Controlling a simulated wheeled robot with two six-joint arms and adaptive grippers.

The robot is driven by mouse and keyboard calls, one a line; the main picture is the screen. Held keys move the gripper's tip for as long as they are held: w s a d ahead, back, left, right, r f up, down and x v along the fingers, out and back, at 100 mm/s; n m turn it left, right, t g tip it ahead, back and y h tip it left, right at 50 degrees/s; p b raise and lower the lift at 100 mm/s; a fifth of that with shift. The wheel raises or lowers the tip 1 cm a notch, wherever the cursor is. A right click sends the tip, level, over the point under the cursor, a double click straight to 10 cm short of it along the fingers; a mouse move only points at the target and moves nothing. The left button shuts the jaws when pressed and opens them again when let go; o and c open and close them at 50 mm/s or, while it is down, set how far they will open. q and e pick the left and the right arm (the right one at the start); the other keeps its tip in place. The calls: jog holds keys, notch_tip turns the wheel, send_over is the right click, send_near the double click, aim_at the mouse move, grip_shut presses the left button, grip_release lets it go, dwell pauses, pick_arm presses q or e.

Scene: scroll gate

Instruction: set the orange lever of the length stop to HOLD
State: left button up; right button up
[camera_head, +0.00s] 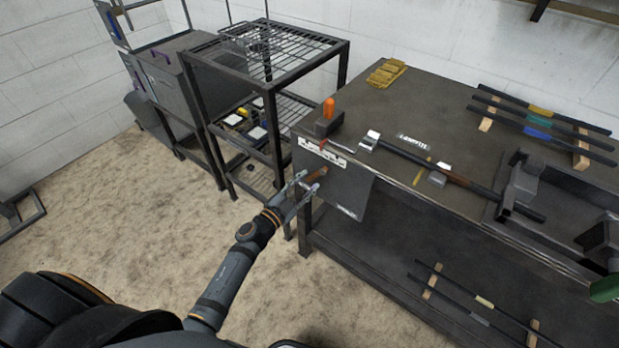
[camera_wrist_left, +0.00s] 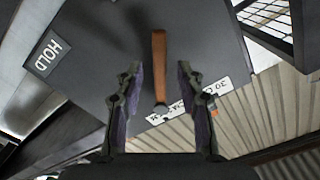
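The orange-brown lever (camera_head: 315,175) sits on a dark plate (camera_head: 345,188) hanging at the left end of the workbench. In the left wrist view the lever (camera_wrist_left: 159,65) runs up and down the picture, with a rounded end low down. A white-lettered HOLD label (camera_wrist_left: 47,57) is left of it, and a white label with partly readable, upside-down text (camera_wrist_left: 188,100) is below right. My left gripper (camera_wrist_left: 158,72) is open, with one finger on each side of the lever in the picture. I see no contact; the depth between them is unclear. My right gripper is not in view.
The workbench (camera_head: 420,105) carries an orange-handled block (camera_head: 329,108), a long bar in clamps (camera_head: 430,165), brass-coloured pieces (camera_head: 386,73) and rods on wooden blocks (camera_head: 540,115). A wire-shelf rack (camera_head: 270,55) stands close at the left. The floor (camera_head: 150,215) in front is clear.

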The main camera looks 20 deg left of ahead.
pick_arm(q)
jog(key=shift+x, duration=1.15)
jog(key=shift+c, duration=0.4)
grip_shut()
